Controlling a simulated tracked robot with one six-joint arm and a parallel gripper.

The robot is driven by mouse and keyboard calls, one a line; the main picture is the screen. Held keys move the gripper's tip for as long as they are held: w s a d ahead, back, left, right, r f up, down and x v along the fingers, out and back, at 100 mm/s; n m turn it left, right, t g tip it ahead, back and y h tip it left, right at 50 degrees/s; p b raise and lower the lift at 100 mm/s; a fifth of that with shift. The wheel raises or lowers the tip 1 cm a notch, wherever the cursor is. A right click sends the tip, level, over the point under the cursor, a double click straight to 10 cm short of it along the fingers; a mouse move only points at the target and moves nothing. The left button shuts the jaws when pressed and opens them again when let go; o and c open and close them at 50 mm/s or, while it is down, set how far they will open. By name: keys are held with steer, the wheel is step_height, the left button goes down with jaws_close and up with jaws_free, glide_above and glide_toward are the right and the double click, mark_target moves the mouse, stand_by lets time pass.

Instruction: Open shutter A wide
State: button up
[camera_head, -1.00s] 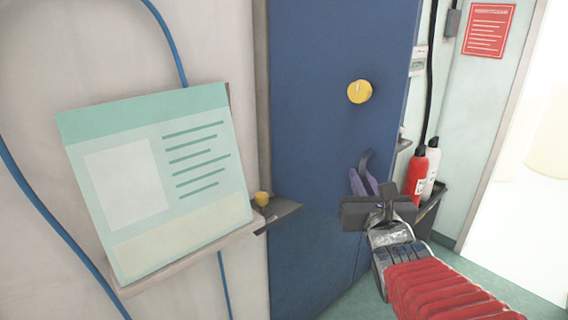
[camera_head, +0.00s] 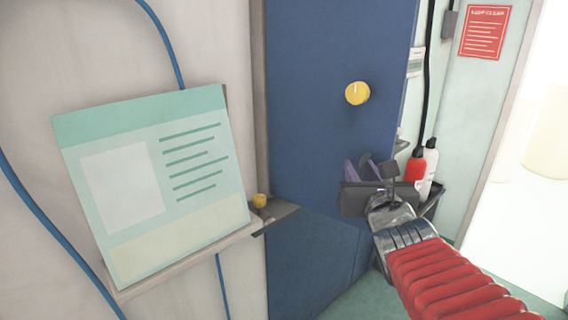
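A tall blue panel (camera_head: 310,90) stands in the middle, with a round yellow knob (camera_head: 357,93) on its upper right part. It looks like the shutter, but no letter A is readable on it. My gripper (camera_head: 367,172) is in front of the panel's lower right part, below the knob. Its purple and dark finger parts point away from me, and its dark palm hides what lies behind. I cannot tell whether the fingers touch anything or how far apart they are.
A tilted board (camera_head: 110,190) rests on a ledge at the left. A small yellow knob (camera_head: 259,200) sits by a dark bracket (camera_head: 276,217). Red (camera_head: 416,166) and white (camera_head: 430,165) bottles stand right of my gripper. A bright opening is at far right.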

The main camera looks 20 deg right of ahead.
glide_toward(357, 123)
steer(key=shift+t, duration=0.4)
steer(key=x, duration=0.4)
steer(key=shift+w+f, duration=0.15)
steer(key=shift+f, duration=0.25)
steer(key=shift+g, duration=0.7)
steer(key=f, duration=0.7)
steer(key=shift+s, duration=0.5)
